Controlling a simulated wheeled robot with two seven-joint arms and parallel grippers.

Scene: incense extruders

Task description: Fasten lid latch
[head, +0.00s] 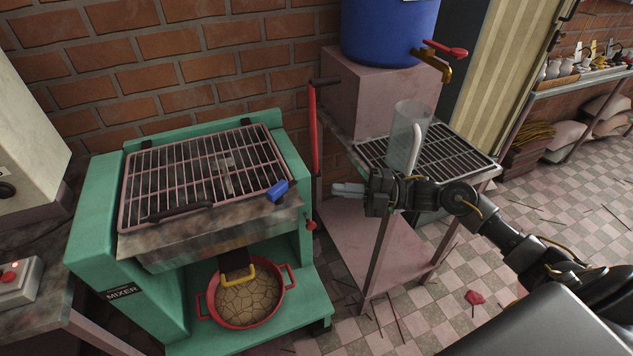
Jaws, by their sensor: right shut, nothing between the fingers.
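The green mixer (92,215) stands at the left. Its barred lid (165,170) lies down over the tub and has a black handle (180,212) along its front edge. A blue latch (277,191) sits at the lid's front right corner; I cannot tell whether it is engaged. My right gripper (338,189) is shut and empty, to the right of the latch and apart from it, with its fingers pointing left. My left gripper is out of view.
A red upright lever (314,130) stands between the mixer and a pink stand (350,215). The stand holds a clear jug (408,125) on a grate, under a blue barrel (385,30) with a tap. A red pan (211,302) sits under the mixer spout.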

